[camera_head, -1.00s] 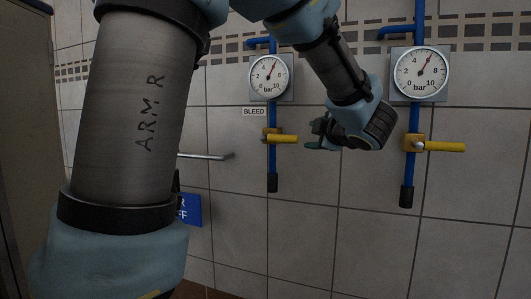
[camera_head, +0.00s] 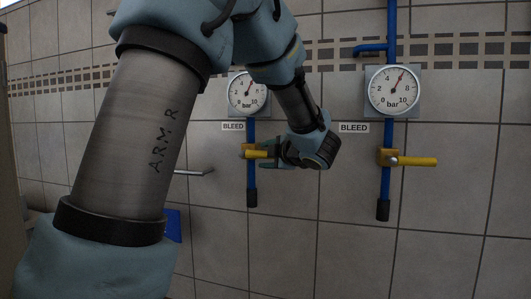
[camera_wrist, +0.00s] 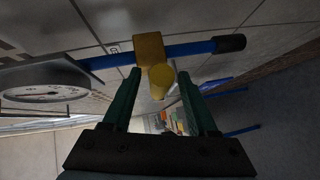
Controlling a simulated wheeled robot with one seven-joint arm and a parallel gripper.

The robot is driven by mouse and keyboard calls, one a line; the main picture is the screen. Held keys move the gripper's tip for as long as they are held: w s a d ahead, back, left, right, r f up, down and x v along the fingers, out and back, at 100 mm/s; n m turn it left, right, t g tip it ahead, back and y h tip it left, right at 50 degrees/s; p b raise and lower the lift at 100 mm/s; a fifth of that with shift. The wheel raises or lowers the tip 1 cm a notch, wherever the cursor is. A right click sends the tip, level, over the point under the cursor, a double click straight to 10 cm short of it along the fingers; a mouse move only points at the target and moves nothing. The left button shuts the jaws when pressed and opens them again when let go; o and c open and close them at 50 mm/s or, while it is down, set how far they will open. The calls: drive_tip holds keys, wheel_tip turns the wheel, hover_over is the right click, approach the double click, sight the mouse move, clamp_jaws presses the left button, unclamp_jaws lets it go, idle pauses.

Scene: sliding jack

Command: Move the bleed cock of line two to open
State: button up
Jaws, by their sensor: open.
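Two bleed cocks with yellow lever handles sit on blue vertical pipes on the tiled wall. In the head view, the left cock's handle (camera_head: 257,154) and the right cock's handle (camera_head: 417,161) both point right, across their pipes. No line number is readable. My gripper (camera_head: 268,155) is open at the left handle, its green fingers above and below it. In the wrist view, the yellow handle (camera_wrist: 160,82) shows end-on between the fingertips of my gripper (camera_wrist: 162,84), with the brass cock body (camera_wrist: 149,48) beyond. I cannot tell whether a finger touches it.
A left gauge (camera_head: 248,92) and a right gauge (camera_head: 393,90) are above the cocks. BLEED labels are beside the left pipe (camera_head: 233,126) and right pipe (camera_head: 354,128). A metal bar (camera_head: 193,172) sticks out at left. A blue sign (camera_head: 173,225) is partly hidden by my arm.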

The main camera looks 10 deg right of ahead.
drive_tip(key=shift+w, duration=0.2)
clamp_jaws()
idle(0.4)
drive_tip(key=shift+f, duration=0.1)
idle(0.9)
